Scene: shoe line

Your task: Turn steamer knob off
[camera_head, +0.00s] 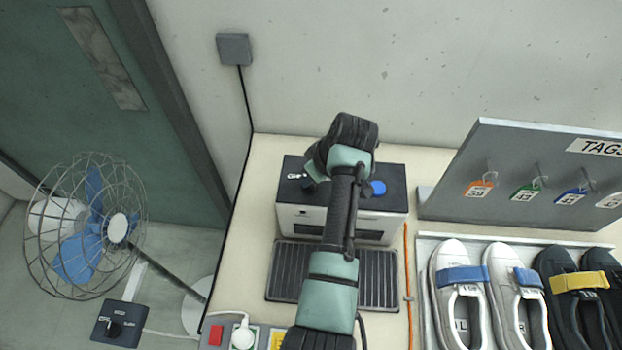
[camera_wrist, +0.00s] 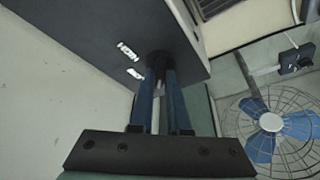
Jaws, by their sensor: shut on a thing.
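The steamer (camera_head: 300,218) is a white box with a dark top, standing on the bench against the wall. Its dark panel (camera_wrist: 90,45) also shows in the wrist view, with two small white labels beside a black knob (camera_wrist: 158,57). My gripper (camera_wrist: 160,78) is shut on this knob, its two blue fingers on either side of it.
A blue round part (camera_head: 378,187) sits on the steamer's right top. A dark grille (camera_head: 382,285) lies in front. The tag board (camera_head: 540,160) and a tray of shoes (camera_head: 425,262) stand right. A fan (camera_head: 92,225) and its switch box (camera_head: 119,323) are left.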

